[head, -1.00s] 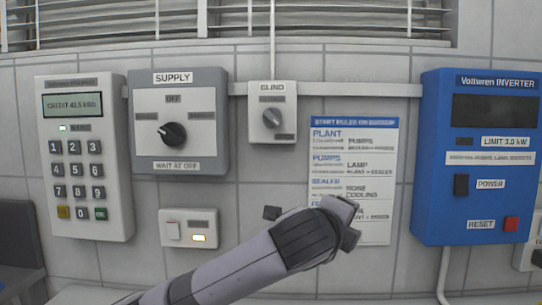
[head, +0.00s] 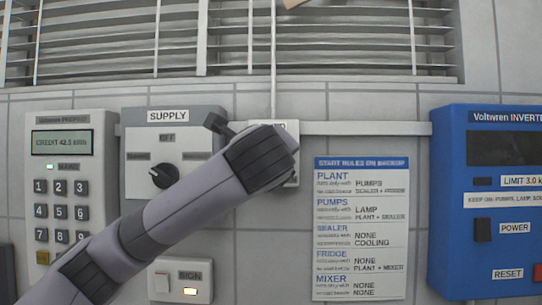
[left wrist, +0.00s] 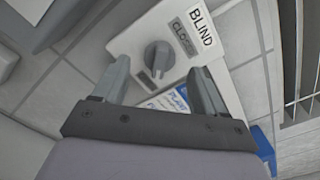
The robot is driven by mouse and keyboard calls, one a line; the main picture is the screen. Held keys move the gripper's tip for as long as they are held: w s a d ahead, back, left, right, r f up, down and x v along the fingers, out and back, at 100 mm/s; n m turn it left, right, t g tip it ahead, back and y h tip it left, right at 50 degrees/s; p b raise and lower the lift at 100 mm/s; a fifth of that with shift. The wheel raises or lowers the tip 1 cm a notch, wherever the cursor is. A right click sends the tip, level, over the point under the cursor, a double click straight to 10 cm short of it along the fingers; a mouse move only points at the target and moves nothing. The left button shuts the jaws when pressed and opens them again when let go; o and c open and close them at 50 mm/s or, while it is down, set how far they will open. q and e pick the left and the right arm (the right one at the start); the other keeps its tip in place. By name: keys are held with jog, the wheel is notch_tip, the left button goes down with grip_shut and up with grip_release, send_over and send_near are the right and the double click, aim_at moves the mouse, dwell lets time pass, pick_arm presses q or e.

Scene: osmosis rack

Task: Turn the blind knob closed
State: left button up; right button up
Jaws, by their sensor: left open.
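The blind knob (left wrist: 158,57) is a grey round knob on a small white box (left wrist: 222,62) labelled BLIND, with a CLOSED plate beside it. In the left wrist view it lies ahead of and between the two spread fingers of my left gripper (left wrist: 160,85), with visible gaps on both sides. In the head view my left arm covers the knob and most of the box (head: 290,128); the fingertips are mostly hidden there. The slatted blind (head: 330,50) hangs above, with gaps between its slats. My right gripper is not in view.
The supply box (head: 202,120) with its black knob (head: 157,176) is just left of the blind box. A keypad meter (head: 72,140) stands further left. A rules poster (head: 360,230) is to the right and a blue inverter (head: 456,230) at the far right. A white sign switch (head: 162,283) is below.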

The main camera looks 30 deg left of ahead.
pick_arm(q)
jog(key=x, duration=0.3)
jog(key=shift+w, duration=0.15)
jog(key=c, duration=1.1)
jog(key=shift+o, duration=0.2)
